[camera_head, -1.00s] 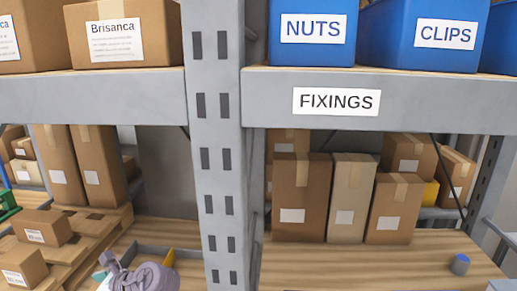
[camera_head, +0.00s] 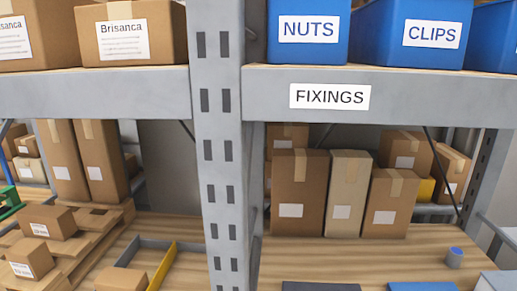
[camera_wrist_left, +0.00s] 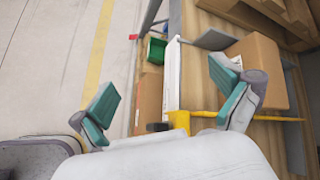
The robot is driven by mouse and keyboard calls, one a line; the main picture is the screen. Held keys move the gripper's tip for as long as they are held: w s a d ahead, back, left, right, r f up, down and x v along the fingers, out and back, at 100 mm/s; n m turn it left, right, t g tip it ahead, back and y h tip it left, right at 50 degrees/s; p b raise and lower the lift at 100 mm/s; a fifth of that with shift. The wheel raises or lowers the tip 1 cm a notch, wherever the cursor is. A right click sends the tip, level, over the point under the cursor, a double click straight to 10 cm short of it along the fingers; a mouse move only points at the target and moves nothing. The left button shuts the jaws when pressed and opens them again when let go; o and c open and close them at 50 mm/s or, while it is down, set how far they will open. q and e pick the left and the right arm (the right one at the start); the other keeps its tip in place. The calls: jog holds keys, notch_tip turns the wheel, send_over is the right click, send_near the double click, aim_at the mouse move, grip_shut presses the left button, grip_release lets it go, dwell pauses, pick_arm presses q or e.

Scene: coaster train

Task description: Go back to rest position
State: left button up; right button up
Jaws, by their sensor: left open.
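My left gripper (camera_wrist_left: 165,105) shows in the left wrist view with its two teal-padded fingers spread wide and nothing between the pads. Beyond the fingers are cardboard boxes (camera_wrist_left: 258,68), a yellow bar (camera_wrist_left: 200,113) and a wooden shelf surface. How far the fingers stand from these I cannot tell. Neither gripper shows in the head view now.
A grey rack post (camera_head: 220,150) stands in mid-view. A beam labelled FIXINGS (camera_head: 330,96) carries blue bins marked NUTS (camera_head: 308,45) and CLIPS (camera_head: 425,50). Tall cartons (camera_head: 298,185) stand on the lower shelf.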

pick_arm(q)
jog(key=s+d+f+n+h, duration=0.3)
jog(key=s+d+n+h, duration=0.25)
jog(key=s+d, duration=0.3)
jog(key=s+d+f+n+h, duration=0.3)
jog(key=s+d+n+h, duration=0.25)
jog(key=s+d, duration=0.35)
notch_tip(320, 180, down, 26)
jog(key=s+a+g+y, duration=0.1)
jog(key=s+a, duration=0.1)
jog(key=s+a+f+g, duration=0.1)
jog(key=s+a+f, duration=0.1)
jog(key=s+f, duration=1.5)
jog(key=shift+a, duration=0.3)
jog(key=shift+w, duration=0.1)
